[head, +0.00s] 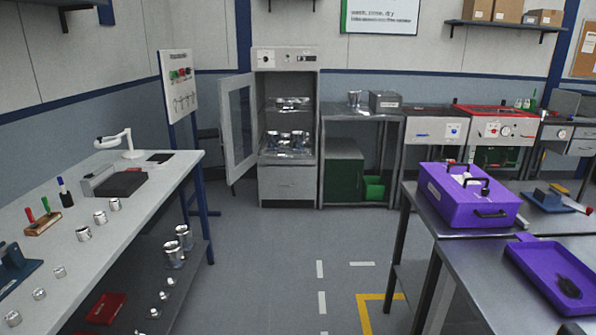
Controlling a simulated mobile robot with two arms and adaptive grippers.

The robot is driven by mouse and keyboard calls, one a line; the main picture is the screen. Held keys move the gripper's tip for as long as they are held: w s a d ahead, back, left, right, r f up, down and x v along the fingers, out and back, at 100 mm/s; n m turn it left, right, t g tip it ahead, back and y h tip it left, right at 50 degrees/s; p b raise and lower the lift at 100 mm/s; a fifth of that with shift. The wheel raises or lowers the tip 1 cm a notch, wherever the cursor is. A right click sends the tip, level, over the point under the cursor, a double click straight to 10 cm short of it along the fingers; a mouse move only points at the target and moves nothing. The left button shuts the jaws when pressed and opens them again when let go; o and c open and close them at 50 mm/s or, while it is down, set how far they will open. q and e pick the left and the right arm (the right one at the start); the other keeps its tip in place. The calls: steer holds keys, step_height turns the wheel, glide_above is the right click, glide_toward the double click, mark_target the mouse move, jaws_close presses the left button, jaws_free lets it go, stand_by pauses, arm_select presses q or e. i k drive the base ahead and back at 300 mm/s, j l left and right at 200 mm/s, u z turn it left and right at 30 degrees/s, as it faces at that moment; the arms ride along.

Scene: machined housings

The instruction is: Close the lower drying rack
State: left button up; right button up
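A grey drying cabinet (287,184) stands against the back wall, with its glazed door (240,125) swung open to the left. Inside, an upper rack (288,109) holds shiny metal parts. The lower rack (287,155) sits near the bottom of the opening and carries several shiny metal housings (285,138). It seems to stick out a little at the front, but from this distance I cannot tell how far. Neither of my grippers shows in the head view.
A long workbench (150,185) with small metal cylinders runs along the left. A metal table with a purple case (468,195) and a purple tray (555,270) stands at right. A side table (362,113) adjoins the cabinet. The grey floor (265,255) between is clear.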

mark_target(284, 135)
steer(key=i+l+u, duration=0.1)
steer(key=i, duration=1.6)
